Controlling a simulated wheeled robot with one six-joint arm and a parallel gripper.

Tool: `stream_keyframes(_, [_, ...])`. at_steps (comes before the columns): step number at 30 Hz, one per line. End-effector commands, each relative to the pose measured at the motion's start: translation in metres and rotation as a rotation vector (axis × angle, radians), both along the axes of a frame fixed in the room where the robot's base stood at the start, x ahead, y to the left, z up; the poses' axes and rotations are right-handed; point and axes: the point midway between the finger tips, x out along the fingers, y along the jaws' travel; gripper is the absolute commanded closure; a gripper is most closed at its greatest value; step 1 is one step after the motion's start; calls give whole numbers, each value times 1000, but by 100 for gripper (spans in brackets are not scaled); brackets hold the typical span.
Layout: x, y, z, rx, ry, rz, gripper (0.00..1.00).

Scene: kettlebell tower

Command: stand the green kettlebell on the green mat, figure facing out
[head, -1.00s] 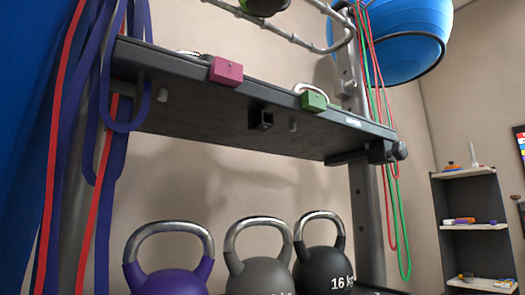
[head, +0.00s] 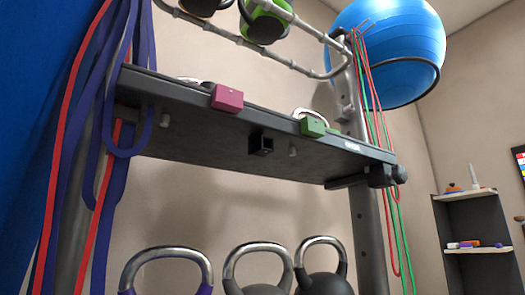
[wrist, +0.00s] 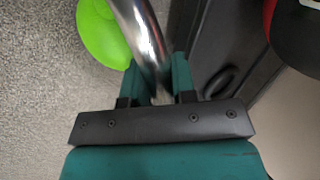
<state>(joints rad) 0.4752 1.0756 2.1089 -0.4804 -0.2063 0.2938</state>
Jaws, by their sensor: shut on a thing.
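In the wrist view my gripper (wrist: 161,90) has its teal fingers shut on a chrome bar (wrist: 142,40), which looks like the handle of the green kettlebell. The kettlebell's bright green rounded body (wrist: 103,35) shows at the upper left, partly cut off by the frame; its figure is not visible. My gripper is not in the head view. The green mat cannot be made out, since the shelf top is seen from below.
The dark shelf (head: 250,125) also carries a pink block (head: 227,97). Kettlebells with chrome handles (head: 322,280) stand below. Bands hang at both sides. A red and black thing (wrist: 295,35) is at the wrist view's upper right.

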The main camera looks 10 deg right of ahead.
Motion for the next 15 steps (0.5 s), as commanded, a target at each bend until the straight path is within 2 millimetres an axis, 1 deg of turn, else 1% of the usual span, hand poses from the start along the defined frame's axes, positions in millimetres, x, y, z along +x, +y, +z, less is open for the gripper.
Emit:
stream_keyframes(1, [3,0,2,1,-11,-1,100])
stream_keyframes(2, [3,0,2,1,-10,-1,78])
stream_keyframes(3, [3,0,2,1,-10,-1,84])
stream_keyframes(5, [3,0,1,0,-10,0,84])
stream_keyframes(6, [3,0,1,0,-9,-1,68])
stream_keyframes(11, [2,0,0,-1,-6,0,67])
stream_keyframes(14, [1,0,-1,-1,-4,-1,46])
stream_keyframes(15, [1,0,-1,0,-3,0,37])
